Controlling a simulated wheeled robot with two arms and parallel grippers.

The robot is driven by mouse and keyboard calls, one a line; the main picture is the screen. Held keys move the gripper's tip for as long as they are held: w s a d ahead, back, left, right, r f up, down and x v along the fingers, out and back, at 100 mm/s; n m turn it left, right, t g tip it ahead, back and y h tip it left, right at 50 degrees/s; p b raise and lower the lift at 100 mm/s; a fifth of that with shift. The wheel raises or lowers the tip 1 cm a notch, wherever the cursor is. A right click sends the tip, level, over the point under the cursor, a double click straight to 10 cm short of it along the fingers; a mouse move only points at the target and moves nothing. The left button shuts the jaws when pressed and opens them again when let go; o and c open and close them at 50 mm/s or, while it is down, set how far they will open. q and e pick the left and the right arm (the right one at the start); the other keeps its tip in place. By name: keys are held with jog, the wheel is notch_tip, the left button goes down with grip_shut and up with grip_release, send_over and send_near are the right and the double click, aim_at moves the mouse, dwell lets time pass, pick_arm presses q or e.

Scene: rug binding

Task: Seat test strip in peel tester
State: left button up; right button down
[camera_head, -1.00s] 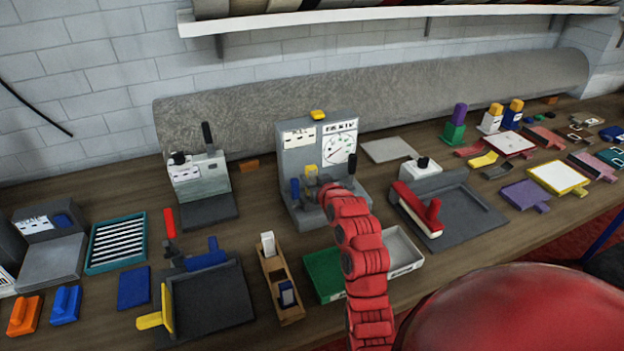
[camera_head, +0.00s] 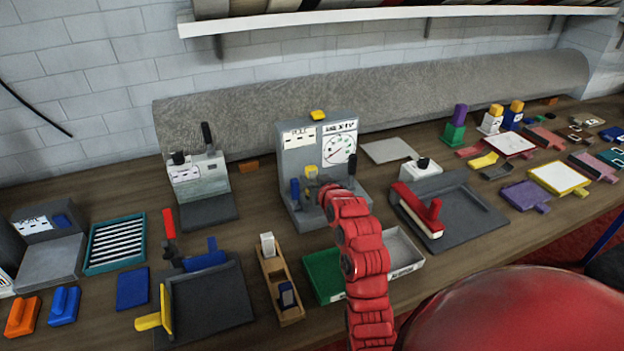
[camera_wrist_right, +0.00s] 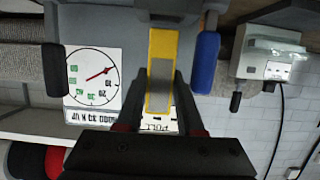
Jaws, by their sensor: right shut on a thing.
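The grey peel tester (camera_head: 287,137) stands against the back of the bench, with a dial, a blue lever (camera_head: 295,188) and a black knob (camera_head: 352,163). My right gripper (camera_wrist_right: 166,92) is shut on a yellow-edged test strip (camera_wrist_right: 160,76) with a grey middle, in front of the tester. In the head view my right gripper (camera_head: 325,190) is mostly hidden by its own red arm, and a yellow piece (camera_head: 311,171) shows beside it. In the wrist view the strip's far end lies near a grey part of the tester; I cannot tell whether they touch. My left gripper is out of view.
In front of the tester are a wooden holder (camera_head: 268,279), a green tray (camera_head: 320,272) and a light grey tray (camera_head: 408,264). A grey press with a red handle (camera_head: 417,212) stands to the right. A grey device (camera_head: 198,181) stands to the left.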

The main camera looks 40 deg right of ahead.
jog(key=shift+f+b, duration=1.45)
jog(key=shift+f, duration=0.8)
jog(key=shift+c, duration=2.3)
grip_release()
jog(key=shift+s, duration=0.2)
jog(key=shift+p+v, duration=4.8)
jog(key=shift+v, duration=3.75)
jog(key=shift+d+r, duration=0.1)
